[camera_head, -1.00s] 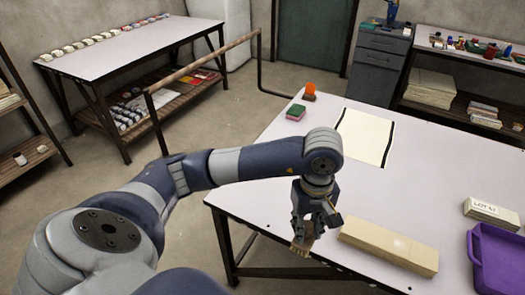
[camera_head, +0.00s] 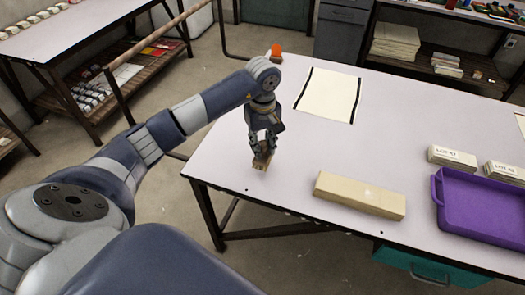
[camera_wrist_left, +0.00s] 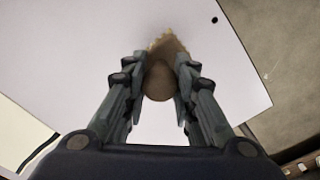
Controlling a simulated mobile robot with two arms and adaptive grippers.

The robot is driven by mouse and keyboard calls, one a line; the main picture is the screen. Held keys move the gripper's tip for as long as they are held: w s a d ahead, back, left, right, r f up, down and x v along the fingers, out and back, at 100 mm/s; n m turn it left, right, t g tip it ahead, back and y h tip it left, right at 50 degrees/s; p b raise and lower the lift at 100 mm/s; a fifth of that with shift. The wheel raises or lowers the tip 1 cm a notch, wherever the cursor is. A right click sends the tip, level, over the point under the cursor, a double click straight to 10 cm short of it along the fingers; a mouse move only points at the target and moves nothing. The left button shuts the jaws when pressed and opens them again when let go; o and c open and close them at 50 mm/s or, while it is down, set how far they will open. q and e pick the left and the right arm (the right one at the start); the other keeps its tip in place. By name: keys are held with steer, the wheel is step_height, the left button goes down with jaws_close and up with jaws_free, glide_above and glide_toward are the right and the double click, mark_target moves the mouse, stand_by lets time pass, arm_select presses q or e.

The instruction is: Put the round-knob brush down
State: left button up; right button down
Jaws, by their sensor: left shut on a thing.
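The round-knob brush (camera_head: 261,163) is in my left gripper (camera_head: 264,146), near the left edge of the white table (camera_head: 240,185). In the left wrist view the brush's round brown knob (camera_wrist_left: 159,82) sits between the two fingers of the left gripper (camera_wrist_left: 160,88), and tan bristles show beyond it. The left gripper is shut on the knob and points down. The brush is over the table top; I cannot tell whether its bristles touch the surface. My right gripper is not in view.
A long beige block (camera_head: 360,196) lies right of the brush. A cream sheet with black edge strips (camera_head: 328,95) lies behind. A purple tray (camera_head: 480,205) and white labelled stacks (camera_head: 452,158) are at the right. An orange-topped item (camera_head: 276,51) stands at the back. The table around the brush is clear.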

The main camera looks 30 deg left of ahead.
mark_target(263, 153)
arm_select(q)
step_height(263, 153, down, 3)
steer(key=shift+w+a+f+p, duration=0.1)
steer(key=shift+f+p, duration=0.05)
steer(key=shift+p, duration=0.3)
steer(key=shift+f, duration=0.15)
steer(key=shift+f+b, duration=0.2)
steer(key=shift+b, duration=0.1)
steer(key=o, duration=0.9)
steer(key=shift+o, duration=0.2)
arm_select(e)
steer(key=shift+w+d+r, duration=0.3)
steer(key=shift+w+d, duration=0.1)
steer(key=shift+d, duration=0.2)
arm_select(q)
steer(key=shift+r, duration=0.1)
